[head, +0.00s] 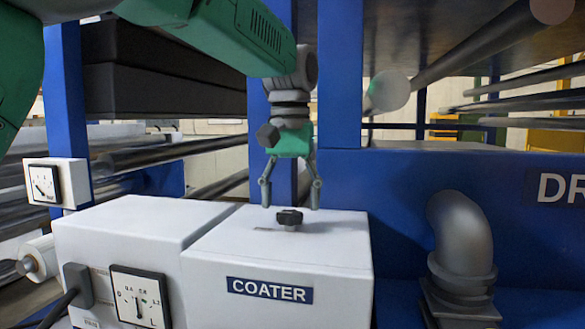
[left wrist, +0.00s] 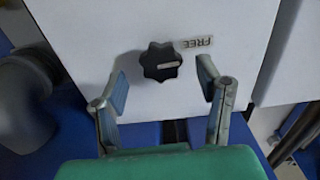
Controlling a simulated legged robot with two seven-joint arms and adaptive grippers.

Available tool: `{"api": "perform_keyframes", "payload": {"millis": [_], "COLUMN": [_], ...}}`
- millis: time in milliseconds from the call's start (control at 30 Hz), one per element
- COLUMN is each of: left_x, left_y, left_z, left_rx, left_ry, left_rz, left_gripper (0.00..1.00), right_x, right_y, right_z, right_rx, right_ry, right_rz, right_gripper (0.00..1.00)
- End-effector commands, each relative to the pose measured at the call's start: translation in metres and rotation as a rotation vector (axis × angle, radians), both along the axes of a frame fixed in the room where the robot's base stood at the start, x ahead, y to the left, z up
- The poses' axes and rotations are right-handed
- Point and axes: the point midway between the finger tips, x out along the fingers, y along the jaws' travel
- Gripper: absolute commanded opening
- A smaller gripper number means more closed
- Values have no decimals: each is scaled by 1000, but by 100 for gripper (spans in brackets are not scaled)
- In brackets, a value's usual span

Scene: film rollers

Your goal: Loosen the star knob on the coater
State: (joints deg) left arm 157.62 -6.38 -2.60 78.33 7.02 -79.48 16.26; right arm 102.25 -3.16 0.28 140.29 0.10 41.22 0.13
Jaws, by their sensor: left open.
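The black star knob (head: 289,219) sits on top of the white coater box (head: 215,283), which has a blue label reading COATER. My left gripper (head: 291,206) points straight down just above the knob, its two fingers spread to either side and empty. In the left wrist view the knob (left wrist: 161,61) is dark and lobed with a light pointer line, beside a label reading FREE (left wrist: 198,43). The open left gripper (left wrist: 164,88) has its fingertips apart at either side, a little short of the knob in that picture. My right gripper is not in view.
A second white box (head: 125,235) with a dial gauge (head: 140,298) adjoins the coater on the left. Blue frame posts (head: 340,90) stand close behind my gripper. A grey elbow pipe (head: 462,240) rises at the right. Metal rollers (head: 180,150) run behind.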

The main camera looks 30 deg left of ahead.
Motion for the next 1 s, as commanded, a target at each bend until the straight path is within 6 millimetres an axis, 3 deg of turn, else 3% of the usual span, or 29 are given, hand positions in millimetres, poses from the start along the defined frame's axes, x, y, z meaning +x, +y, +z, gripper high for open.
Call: {"api": "perform_keyframes", "payload": {"millis": [200, 400, 600, 1000], "left_x": [4, 5, 5, 4], "left_y": [0, 0, 0, 0], "left_z": [49, 81, 93, 94], "left_rx": [-1, -1, 0, 0], "left_ry": [-3, 2, 4, 4], "left_rz": [0, 0, 0, 0], "left_gripper": [60, 60, 60, 60], "right_x": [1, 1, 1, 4], "right_y": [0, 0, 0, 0], "right_z": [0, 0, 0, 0], "right_rx": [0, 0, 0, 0], "right_ry": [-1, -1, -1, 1], "right_rz": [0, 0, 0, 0], "right_gripper": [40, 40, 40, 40]}}
